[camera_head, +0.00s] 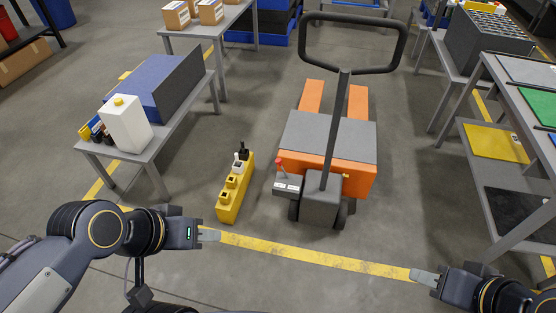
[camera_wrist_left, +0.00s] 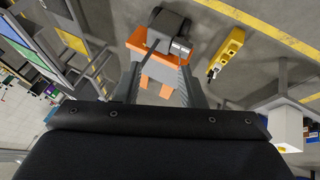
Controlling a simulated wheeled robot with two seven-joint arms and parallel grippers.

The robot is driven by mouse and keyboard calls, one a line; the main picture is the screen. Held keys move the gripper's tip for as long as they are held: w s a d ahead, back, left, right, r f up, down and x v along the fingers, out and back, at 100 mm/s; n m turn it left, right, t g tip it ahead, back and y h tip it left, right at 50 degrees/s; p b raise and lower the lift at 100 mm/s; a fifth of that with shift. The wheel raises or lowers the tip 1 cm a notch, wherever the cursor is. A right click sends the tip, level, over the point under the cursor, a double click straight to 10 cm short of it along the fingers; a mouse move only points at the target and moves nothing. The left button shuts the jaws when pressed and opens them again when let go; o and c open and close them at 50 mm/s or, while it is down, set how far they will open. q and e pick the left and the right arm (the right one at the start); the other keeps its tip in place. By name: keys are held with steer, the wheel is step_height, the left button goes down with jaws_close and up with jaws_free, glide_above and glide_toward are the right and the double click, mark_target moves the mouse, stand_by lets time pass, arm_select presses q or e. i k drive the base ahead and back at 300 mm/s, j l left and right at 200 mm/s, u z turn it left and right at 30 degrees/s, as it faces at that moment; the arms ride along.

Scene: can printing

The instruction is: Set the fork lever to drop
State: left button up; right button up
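The fork lever (camera_head: 280,166) has a red knob and stands up from a small grey labelled box (camera_head: 287,186) on the left of an orange pallet truck (camera_head: 352,172). The truck also shows in the left wrist view (camera_wrist_left: 138,40), but I cannot make out the red knob there. My left gripper (camera_head: 210,235) is in front and to the left of the lever, apart from it. Its two fingers stand apart with nothing held between them in the left wrist view (camera_wrist_left: 160,88). My right gripper (camera_head: 426,276) is low at the right, away from the truck; its finger gap is unclear.
A yellow block with sockets (camera_head: 235,194) stands on the floor left of the truck. A grey table (camera_head: 160,150) at left holds a white canister (camera_head: 126,125) and a blue box. A shelf rack (camera_head: 505,185) stands at right. The truck's looped handle (camera_head: 352,70) rises above it.

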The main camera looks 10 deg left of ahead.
mark_target(278, 161)
steer(key=i+j, duration=0.15)
steer(key=i, duration=0.3)
steer(key=i+j, duration=0.1)
steer(key=i, duration=0.35)
steer(key=i+j, duration=0.15)
steer(key=i, duration=0.25)
